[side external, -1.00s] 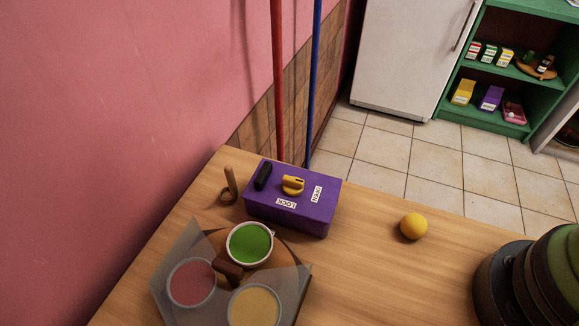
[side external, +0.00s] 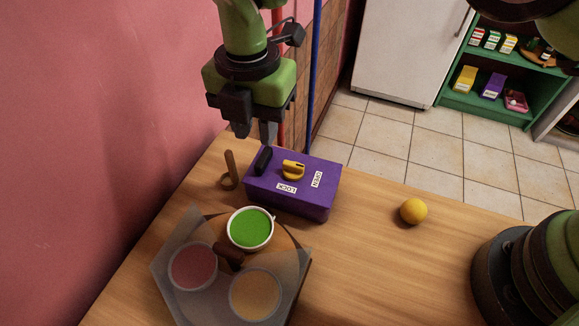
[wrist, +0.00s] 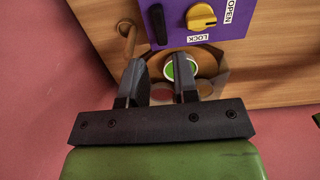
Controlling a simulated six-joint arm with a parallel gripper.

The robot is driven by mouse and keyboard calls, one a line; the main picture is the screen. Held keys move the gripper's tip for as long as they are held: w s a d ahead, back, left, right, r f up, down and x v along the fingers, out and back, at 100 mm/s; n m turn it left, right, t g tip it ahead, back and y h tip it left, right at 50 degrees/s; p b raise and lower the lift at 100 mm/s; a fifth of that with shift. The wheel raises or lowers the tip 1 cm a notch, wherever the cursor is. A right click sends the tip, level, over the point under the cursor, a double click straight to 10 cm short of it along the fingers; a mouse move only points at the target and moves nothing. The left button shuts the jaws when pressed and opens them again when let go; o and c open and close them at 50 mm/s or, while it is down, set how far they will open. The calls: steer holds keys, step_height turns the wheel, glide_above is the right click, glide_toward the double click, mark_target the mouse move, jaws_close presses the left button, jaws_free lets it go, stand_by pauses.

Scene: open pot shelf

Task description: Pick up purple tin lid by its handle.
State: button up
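The purple tin lid (side external: 270,180) is on a purple box on the wooden table. Its upright black handle (side external: 262,160) stands near the left edge, beside a yellow knob (side external: 293,170) with OPEN and LOCK labels. My gripper (side external: 254,132) points down above the handle, apart from it, its two fingers spread and empty. In the wrist view the fingers (wrist: 160,72) show a gap between them. The handle (wrist: 157,24) and knob (wrist: 201,16) lie beyond the fingertips, and the lid is cut off at the top edge.
A yellow ball (side external: 413,211) lies to the right. The pink wall (side external: 110,130) is close on the left.

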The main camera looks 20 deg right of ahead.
mark_target(262, 159)
step_height(262, 159, down, 7)
steer(key=shift+d+r, duration=0.1)
stand_by(0.3)
steer(key=shift+c, duration=0.4)
jaws_close()
